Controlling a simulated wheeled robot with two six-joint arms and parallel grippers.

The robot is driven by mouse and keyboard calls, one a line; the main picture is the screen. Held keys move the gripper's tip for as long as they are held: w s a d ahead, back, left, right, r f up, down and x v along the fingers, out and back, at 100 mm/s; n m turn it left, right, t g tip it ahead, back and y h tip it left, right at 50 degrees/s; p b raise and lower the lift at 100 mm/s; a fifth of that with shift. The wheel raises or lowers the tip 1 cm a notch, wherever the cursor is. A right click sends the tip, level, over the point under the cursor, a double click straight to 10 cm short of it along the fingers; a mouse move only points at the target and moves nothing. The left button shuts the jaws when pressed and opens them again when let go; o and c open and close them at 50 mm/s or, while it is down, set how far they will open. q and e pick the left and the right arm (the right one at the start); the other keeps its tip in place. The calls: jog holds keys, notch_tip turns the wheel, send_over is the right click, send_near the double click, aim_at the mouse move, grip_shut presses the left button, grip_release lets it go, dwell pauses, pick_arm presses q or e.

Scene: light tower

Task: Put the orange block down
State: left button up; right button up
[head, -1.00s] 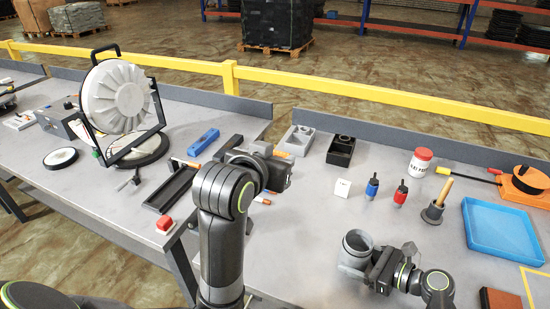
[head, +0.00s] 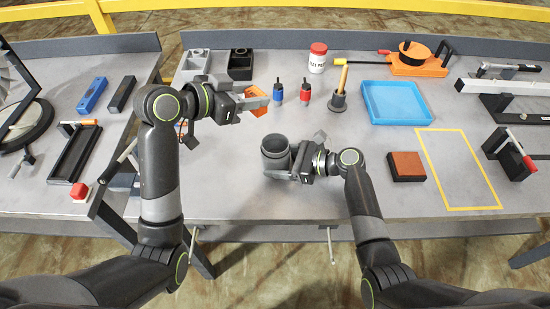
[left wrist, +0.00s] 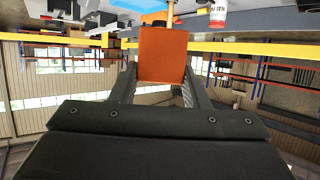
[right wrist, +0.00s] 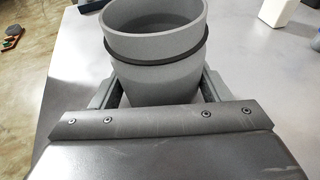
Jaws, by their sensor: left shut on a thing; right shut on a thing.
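The orange block (head: 257,104) is between the fingers of my left gripper (head: 252,101), held out over the bench left of the blue screwdriver-like tool. In the left wrist view the orange block (left wrist: 162,55) fills the space between both fingers, which are shut on it. The gap between block and bench is hard to judge. My right gripper (head: 298,160) is shut on a grey cup (head: 275,148), which appears upright near the middle of the bench. The right wrist view shows the cup (right wrist: 155,50) open-topped with a dark band, between the fingers.
A blue (head: 278,92) and a red (head: 305,92) small tool stand right of the orange block. A blue tray (head: 396,103), a brown-topped block (head: 407,166) and a yellow-outlined area (head: 460,170) lie to the right. A black bin (head: 240,62) is behind. Bench front is clear.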

pick_arm(q)
jog(key=d+m+g+h, duration=0.2)
jog(key=d+m+g, duration=0.1)
jog(key=d, duration=0.1)
send_over(270, 136)
jog(key=s, duration=0.4)
notch_tip(270, 136, down, 11)
jog(key=shift+w, duration=0.25)
jog(key=shift+f, duration=0.45)
jog(key=o, duration=1.1)
jog(key=shift+c, duration=0.2)
